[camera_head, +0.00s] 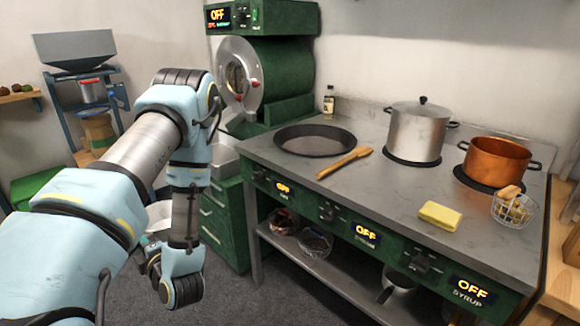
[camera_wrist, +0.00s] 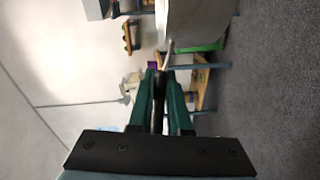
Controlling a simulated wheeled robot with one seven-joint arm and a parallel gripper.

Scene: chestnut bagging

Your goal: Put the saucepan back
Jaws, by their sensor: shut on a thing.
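My gripper (camera_wrist: 161,82) is shut on the dark handle (camera_wrist: 160,92) of the saucepan (camera_wrist: 194,22), between its two green fingers. The grey metal pan body is beyond the fingertips at the top of the wrist view and is cut off by the frame edge. In the head view, a pale rounded piece (camera_head: 159,212), apparently the pan, shows behind my forearm, left of the green drawers. My arm hides most of it and the fingers there. The pan is held clear of the stove.
The stove top (camera_head: 400,190) holds a black flat pan (camera_head: 315,139), wooden spatula (camera_head: 344,163), lidded steel pot (camera_head: 417,128), copper pot (camera_head: 497,162), yellow sponge (camera_head: 440,215) and wire basket (camera_head: 513,209). Bowls and another pan (camera_head: 400,279) are on the shelf below. Floor before the stove is clear.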

